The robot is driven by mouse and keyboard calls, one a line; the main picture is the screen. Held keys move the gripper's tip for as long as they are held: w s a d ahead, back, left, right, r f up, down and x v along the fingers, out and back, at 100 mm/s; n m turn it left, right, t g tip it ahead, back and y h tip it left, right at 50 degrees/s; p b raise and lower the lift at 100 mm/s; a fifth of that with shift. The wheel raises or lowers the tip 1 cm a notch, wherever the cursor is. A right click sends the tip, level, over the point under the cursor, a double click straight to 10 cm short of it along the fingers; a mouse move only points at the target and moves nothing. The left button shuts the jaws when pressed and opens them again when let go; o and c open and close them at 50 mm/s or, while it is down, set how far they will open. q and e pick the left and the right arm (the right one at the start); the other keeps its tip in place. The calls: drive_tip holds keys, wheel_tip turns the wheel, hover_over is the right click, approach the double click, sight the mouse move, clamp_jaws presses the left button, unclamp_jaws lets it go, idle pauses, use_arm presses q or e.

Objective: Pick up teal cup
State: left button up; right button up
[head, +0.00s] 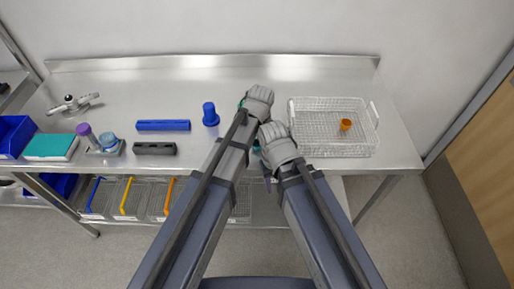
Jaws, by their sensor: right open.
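No whole teal cup shows. A small teal patch (241,104) peeks out at the left edge of my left gripper (258,101), and another teal bit shows at the left edge of my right gripper (278,143). I cannot tell which of them, if either, is the cup, as my grippers and arms cover that area. Both grippers are over the middle of the steel table (330,76), close together, the right one nearer the front edge. My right gripper is open. The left gripper's fingers are hidden behind its own body.
A wire basket (300,115) with an orange cup (345,125) stands at right. At left are a blue cup (209,114), a blue bar (163,125), a dark bar (155,148), a purple item (84,130) and a teal-topped box (50,146). Bins sit below.

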use_arm(q)
clamp_jaws()
idle(0.5)
drive_tip(key=shift+r, duration=0.15)
wheel_tip(320, 180, up, 10)
drive_tip(key=p, duration=1)
